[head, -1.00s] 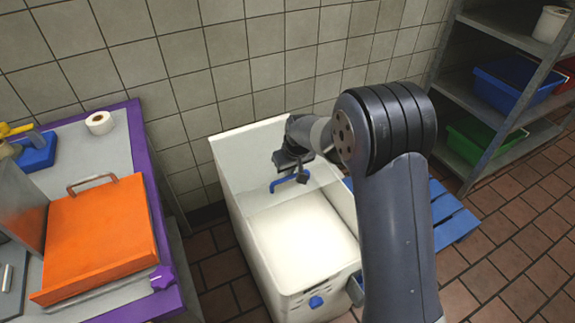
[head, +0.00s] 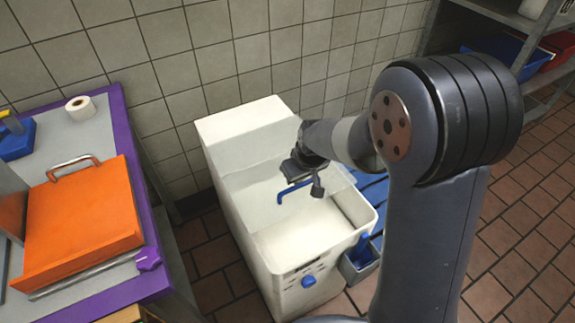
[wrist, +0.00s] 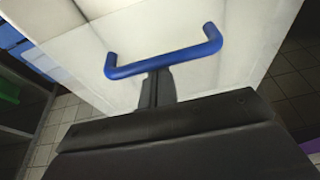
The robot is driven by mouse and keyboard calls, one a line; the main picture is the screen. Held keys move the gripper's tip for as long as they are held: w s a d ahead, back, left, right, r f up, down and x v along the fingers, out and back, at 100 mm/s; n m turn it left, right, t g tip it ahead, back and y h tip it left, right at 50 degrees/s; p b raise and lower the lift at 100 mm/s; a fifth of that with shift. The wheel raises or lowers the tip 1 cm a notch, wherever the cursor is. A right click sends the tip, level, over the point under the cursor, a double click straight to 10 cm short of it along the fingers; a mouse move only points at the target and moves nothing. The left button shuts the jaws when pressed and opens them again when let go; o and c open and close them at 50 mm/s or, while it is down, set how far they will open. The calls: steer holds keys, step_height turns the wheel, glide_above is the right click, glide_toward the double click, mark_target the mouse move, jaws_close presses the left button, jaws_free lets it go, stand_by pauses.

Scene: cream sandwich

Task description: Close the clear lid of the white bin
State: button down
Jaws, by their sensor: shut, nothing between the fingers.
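The white bin (head: 245,235) stands on the floor by the tiled wall. Its clear lid (head: 258,187) is tilted partway up, and the front of the bin's inside shows open below it. A blue handle (head: 281,196) sits on the lid's front edge, also large in the wrist view (wrist: 130,70). My gripper (head: 317,190) is shut and empty beside the handle. In the wrist view its fingers (wrist: 157,88) reach to the handle's bar; whether they touch it I cannot tell.
A blue pallet (head: 373,195) lies right of the bin. Grey shelves (head: 515,20) stand at back right.

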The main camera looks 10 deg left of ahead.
steer(key=s+d+b, duration=0.2)
steer(key=s+d, duration=0.5)
steer(key=s, duration=0.3)
steer(key=shift+s+d, duration=0.2)
steer(key=shift+d, duration=0.2)
steer(key=shift+s+f, duration=0.1)
steer(key=shift+f, duration=0.05)
